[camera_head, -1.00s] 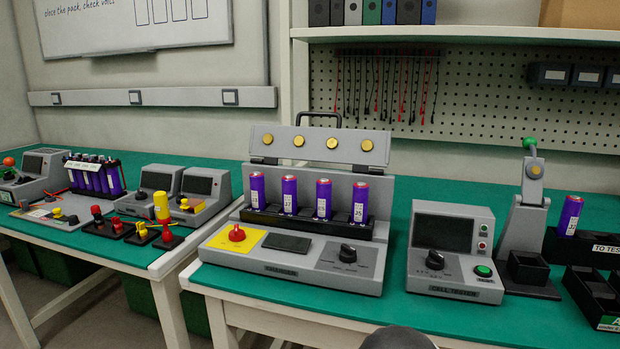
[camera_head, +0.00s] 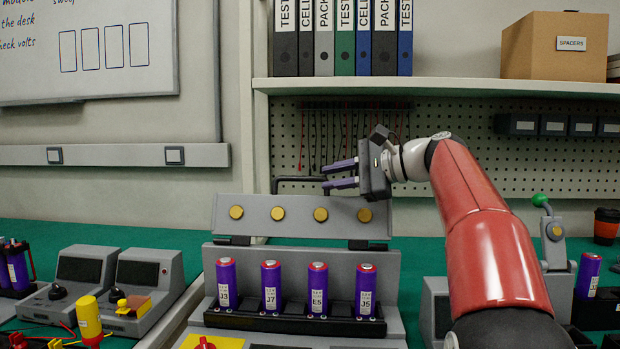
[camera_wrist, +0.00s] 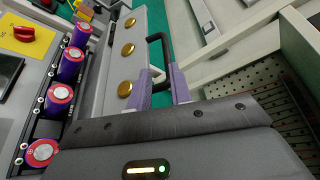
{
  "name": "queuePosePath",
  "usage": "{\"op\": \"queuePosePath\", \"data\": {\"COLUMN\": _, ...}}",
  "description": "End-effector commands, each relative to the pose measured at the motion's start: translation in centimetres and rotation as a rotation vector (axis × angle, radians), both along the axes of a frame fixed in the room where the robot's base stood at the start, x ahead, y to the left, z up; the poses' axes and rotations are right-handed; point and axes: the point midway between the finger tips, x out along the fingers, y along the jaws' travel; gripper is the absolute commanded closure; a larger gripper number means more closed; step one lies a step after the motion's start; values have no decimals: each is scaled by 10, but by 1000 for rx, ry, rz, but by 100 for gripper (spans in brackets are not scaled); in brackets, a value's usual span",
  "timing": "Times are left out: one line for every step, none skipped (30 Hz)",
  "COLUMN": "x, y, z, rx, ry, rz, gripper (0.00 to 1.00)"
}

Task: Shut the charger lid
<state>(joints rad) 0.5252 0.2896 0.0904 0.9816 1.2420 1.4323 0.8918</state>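The charger (camera_head: 225,330) stands on the green bench with its grey lid (camera_head: 260,230) raised upright on hinges at the back. Round brass contacts line the lid's inner face, and a black handle (camera_head: 297,179) rises from its top edge. Several purple cells (camera_head: 270,288) stand upright in the charger's black holder. My gripper (camera_head: 323,177) reaches in from the right, its two purple fingers apart at the handle's right end. In the wrist view the fingers (camera_wrist: 159,74) are spread, with the handle (camera_wrist: 165,48) running down between them. Whether either finger touches it is unclear.
A shelf (camera_head: 440,87) with binders and a box marked SPACERS (camera_head: 553,50) overhangs behind my arm. A pegboard (camera_head: 460,170) is at the back. A tester with a green-knobbed lever (camera_head: 540,200) stands right, partly hidden by my arm. More instruments (camera_head: 148,285) stand left.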

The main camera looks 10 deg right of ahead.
Motion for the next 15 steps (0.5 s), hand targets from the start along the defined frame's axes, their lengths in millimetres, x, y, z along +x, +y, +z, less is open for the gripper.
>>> {"op": "queuePosePath", "data": {"x": 2, "y": -4, "z": 3, "rx": 17, "ry": -4, "rz": 1, "gripper": 79}}
{"op": "queuePosePath", "data": {"x": 3, "y": -4, "z": 4, "rx": 25, "ry": -5, "rz": 3, "gripper": 79}}
{"op": "queuePosePath", "data": {"x": 4, "y": -4, "z": 5, "rx": 33, "ry": -5, "rz": 5, "gripper": 79}}
{"op": "queuePosePath", "data": {"x": 6, "y": -2, "z": 5, "rx": 34, "ry": -4, "rz": 6, "gripper": 79}}
{"op": "queuePosePath", "data": {"x": 7, "y": 1, "z": 5, "rx": 35, "ry": -5, "rz": 8, "gripper": 79}}
{"op": "queuePosePath", "data": {"x": 10, "y": 5, "z": 4, "rx": 35, "ry": -4, "rz": 8, "gripper": 79}}
{"op": "queuePosePath", "data": {"x": 12, "y": 8, "z": 3, "rx": 34, "ry": -3, "rz": 9, "gripper": 79}}
{"op": "queuePosePath", "data": {"x": 15, "y": 12, "z": 2, "rx": 33, "ry": -4, "rz": 8, "gripper": 79}}
{"op": "queuePosePath", "data": {"x": 19, "y": 18, "z": 0, "rx": 33, "ry": -4, "rz": 9, "gripper": 79}}
{"op": "queuePosePath", "data": {"x": 22, "y": 21, "z": -1, "rx": 33, "ry": -4, "rz": 8, "gripper": 79}}
{"op": "queuePosePath", "data": {"x": 26, "y": 25, "z": -2, "rx": 33, "ry": -4, "rz": 8, "gripper": 79}}
{"op": "queuePosePath", "data": {"x": 29, "y": 31, "z": -3, "rx": 32, "ry": -4, "rz": 10, "gripper": 79}}
{"op": "queuePosePath", "data": {"x": 32, "y": 34, "z": -4, "rx": 32, "ry": -5, "rz": 8, "gripper": 79}}
{"op": "queuePosePath", "data": {"x": 35, "y": 37, "z": -6, "rx": 32, "ry": -5, "rz": 8, "gripper": 79}}
{"op": "queuePosePath", "data": {"x": 38, "y": 41, "z": -7, "rx": 31, "ry": -4, "rz": 8, "gripper": 79}}
